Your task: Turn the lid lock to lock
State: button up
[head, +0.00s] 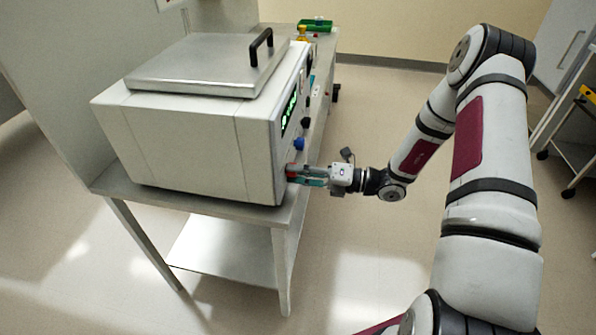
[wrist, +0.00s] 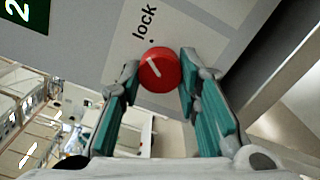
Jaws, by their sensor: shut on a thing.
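The lid lock is a round red knob (wrist: 159,69) with a white pointer line on the machine's front panel. The word "lock" is printed beside it, with a small dot between word and knob. The pointer line is slanted in the wrist view. My gripper (wrist: 158,82) has its two teal-padded fingers on either side of the knob, shut on it. In the head view my gripper (head: 306,175) reaches the lower front of the white machine (head: 185,140), and a little red shows at the fingertips. The machine's metal lid (head: 205,62) with a black handle (head: 260,46) lies flat on top.
A green display (head: 289,108) and a blue knob (head: 298,144) sit on the same panel, above my gripper. The machine stands on a metal table (head: 230,209). A cart (head: 575,140) stands at right.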

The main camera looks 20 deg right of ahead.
jog(key=shift+m, duration=0.9)
jog(key=o, duration=1.1)
jog(key=shift+o, duration=0.2)
jog(key=v, duration=1.2)
